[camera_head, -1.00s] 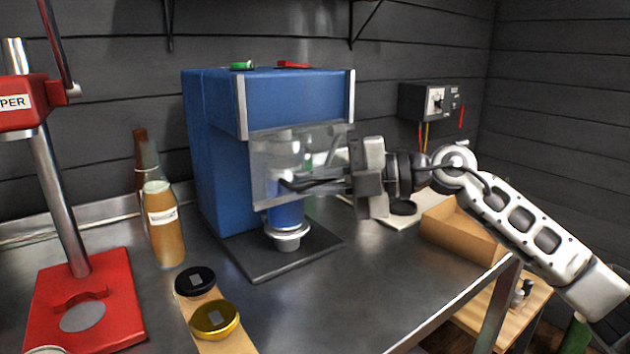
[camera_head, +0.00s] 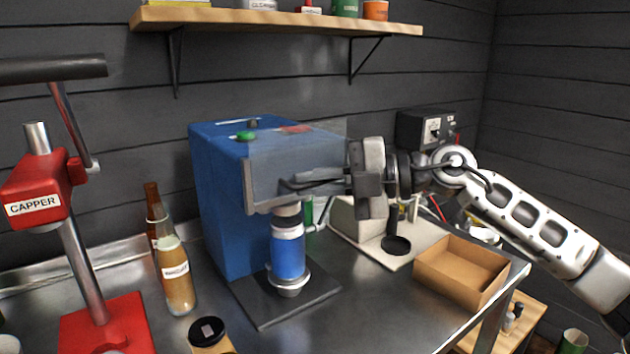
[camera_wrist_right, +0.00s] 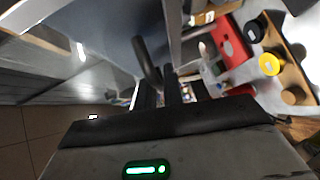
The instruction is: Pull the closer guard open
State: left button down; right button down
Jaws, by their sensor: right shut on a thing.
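The closer (camera_head: 220,195) is a blue machine on the steel bench. Its guard (camera_head: 265,165) is a clear panel that now stands in front of the upper blue housing. The blue cylinder (camera_head: 288,250) and the round seat below it show uncovered under the guard's lower edge. My right gripper (camera_head: 300,185) comes in from the right and is shut on the guard's dark handle, partly hidden by the fingers. In the right wrist view the dark curved handle (camera_wrist_right: 148,62) rises beside my fingers (camera_wrist_right: 172,92). My left gripper is not in view.
A red capper (camera_head: 100,325) stands at the left, with bottles (camera_head: 176,275) between it and the closer. A cardboard box (camera_head: 462,270) sits at the bench's right edge. A shelf (camera_head: 280,20) hangs above. Open bench lies in front of the closer.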

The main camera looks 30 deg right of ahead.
jog(key=c, duration=1.8)
grip_release()
